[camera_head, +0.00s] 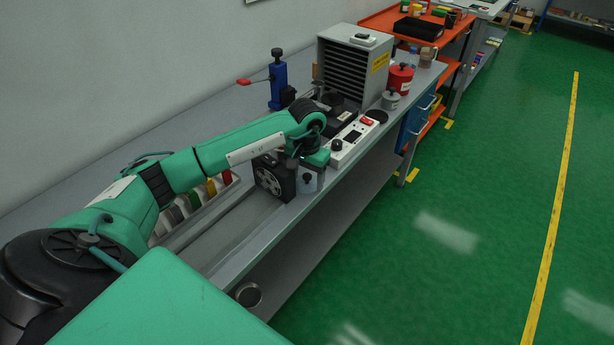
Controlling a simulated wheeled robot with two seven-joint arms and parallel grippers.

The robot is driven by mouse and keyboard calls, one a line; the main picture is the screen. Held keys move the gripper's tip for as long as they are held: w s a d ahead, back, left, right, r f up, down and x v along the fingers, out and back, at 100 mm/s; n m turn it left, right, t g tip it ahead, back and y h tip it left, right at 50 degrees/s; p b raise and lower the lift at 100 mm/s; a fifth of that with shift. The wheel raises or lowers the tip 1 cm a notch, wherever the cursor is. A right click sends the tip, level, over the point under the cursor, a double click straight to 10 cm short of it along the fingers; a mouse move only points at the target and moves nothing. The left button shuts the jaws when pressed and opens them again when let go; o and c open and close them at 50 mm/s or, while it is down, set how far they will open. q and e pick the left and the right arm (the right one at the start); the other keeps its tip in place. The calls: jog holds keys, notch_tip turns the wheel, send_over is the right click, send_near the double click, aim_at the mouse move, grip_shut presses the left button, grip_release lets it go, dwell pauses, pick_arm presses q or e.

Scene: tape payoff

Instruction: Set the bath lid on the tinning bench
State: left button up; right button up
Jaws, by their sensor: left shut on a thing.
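My left gripper (303,164) is low over the front part of the tinning bench (238,262), between a black reel-like box and a white switch unit. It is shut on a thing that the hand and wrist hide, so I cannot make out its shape. I cannot tell for certain which thing is the bath lid. A small grey pot with a dark knob (307,183) stands just below the hand. My right gripper is not in view.
The black box (272,178) and white switch unit (353,142) flank the hand. Behind are a blue stand (278,80) and a grey louvred unit (345,68). A red can (401,77) and lidded grey pot (390,99) stand right. Coloured spools (210,187) lie left.

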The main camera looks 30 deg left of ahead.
pick_arm(q)
jog(key=shift+b, duration=0.3)
dwell(0.4)
dwell(0.4)
jog(key=shift+f+b, duration=0.4)
jog(key=shift+b, duration=0.05)
jog(key=o, duration=1.3)
jog(key=shift+r+p, duration=1.3)
jog(key=shift+r, duration=2.25)
